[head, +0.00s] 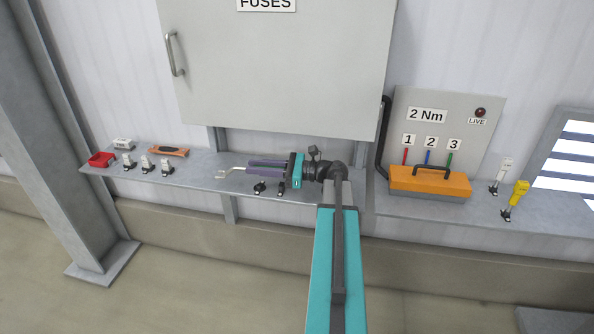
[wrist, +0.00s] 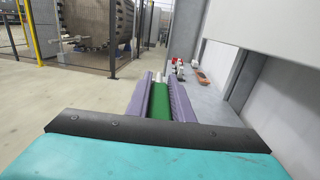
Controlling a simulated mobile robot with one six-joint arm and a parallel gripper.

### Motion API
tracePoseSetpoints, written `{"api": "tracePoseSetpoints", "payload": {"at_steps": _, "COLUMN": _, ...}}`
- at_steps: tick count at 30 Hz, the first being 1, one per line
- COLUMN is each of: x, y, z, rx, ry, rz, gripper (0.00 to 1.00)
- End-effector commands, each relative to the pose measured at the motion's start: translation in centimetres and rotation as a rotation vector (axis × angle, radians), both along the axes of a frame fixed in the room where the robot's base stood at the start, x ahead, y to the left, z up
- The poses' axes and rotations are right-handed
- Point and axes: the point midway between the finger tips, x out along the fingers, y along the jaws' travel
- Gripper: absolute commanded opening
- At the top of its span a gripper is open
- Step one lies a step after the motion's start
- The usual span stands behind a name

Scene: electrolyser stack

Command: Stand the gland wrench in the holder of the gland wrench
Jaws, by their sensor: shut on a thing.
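My gripper (head: 252,167) has purple fingers and points left, level, just above the shelf. It is shut on the gland wrench (head: 229,171), whose silver forked end sticks out to the left of the fingertips. In the wrist view the wrench's green handle (wrist: 159,100) lies lengthwise between the two fingers. The wrench is level, not upright. Two small black clip-like fittings (head: 260,187) show on the shelf just below the fingers. I cannot tell which fitting is the wrench's holder; labels on the small parts are too small to read.
The shelf (head: 205,182) carries a red tray (head: 101,160), several small white-topped parts (head: 147,163) and an orange-brown tool (head: 169,151) at left. The fuse cabinet (head: 280,60) overhangs it. An orange screwdriver block (head: 430,181) and a yellow-tagged fitting (head: 519,192) are at right.

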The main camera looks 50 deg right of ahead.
Motion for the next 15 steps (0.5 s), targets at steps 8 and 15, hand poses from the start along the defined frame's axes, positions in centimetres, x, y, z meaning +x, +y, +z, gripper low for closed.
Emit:
{"api": "tracePoseSetpoints", "payload": {"at_steps": 8, "x": -4.4, "y": -7.6, "z": -1.1, "rx": -0.004, "ry": 0.005, "rz": -0.068, "gripper": 0.00}}
{"api": "tracePoseSetpoints", "payload": {"at_steps": 15, "x": -6.4, "y": -10.2, "z": -1.1, "rx": -0.005, "ry": 0.008, "rz": -0.093, "gripper": 0.00}}
